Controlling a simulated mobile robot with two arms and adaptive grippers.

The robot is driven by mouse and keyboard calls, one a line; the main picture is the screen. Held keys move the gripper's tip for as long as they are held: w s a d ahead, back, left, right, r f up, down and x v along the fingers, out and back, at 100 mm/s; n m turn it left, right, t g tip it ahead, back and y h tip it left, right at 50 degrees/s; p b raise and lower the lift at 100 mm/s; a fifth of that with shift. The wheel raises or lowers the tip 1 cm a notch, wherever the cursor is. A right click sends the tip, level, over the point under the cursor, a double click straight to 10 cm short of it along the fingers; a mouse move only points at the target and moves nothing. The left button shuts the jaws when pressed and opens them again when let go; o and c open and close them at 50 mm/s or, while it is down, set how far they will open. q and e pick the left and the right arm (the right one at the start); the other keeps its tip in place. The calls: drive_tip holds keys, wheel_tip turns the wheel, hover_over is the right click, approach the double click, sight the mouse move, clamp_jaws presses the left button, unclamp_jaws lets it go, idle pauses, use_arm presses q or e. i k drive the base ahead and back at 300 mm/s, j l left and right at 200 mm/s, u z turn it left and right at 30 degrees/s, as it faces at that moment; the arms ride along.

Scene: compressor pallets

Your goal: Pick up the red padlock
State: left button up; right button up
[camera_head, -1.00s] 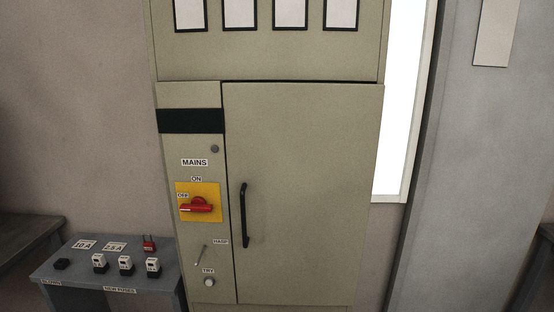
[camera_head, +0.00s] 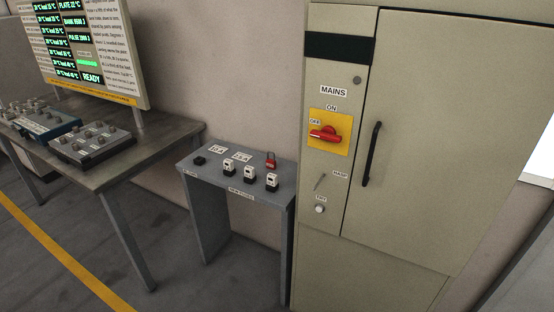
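The red padlock (camera_head: 271,160) stands at the back right of a small grey table (camera_head: 211,176), close to the left side of the electrical cabinet. It looks upright, with its shackle at the top. Neither of my grippers shows in the head view, so their state is hidden.
Several white-and-black fuses (camera_head: 250,174) stand in front of the padlock, with a small black block (camera_head: 200,160) at left. The beige cabinet (camera_head: 415,130) with a red switch (camera_head: 325,134) is at right. A workbench (camera_head: 120,165) stands at left; floor (camera_head: 190,285) in front is clear.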

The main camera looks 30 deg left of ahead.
sight(271, 164)
drive_tip(key=i+u, duration=0.35)
drive_tip(key=i, duration=0.15)
drive_tip(key=i+u, duration=0.4)
drive_tip(key=i+l, duration=0.05)
drive_tip(key=i, duration=0.05)
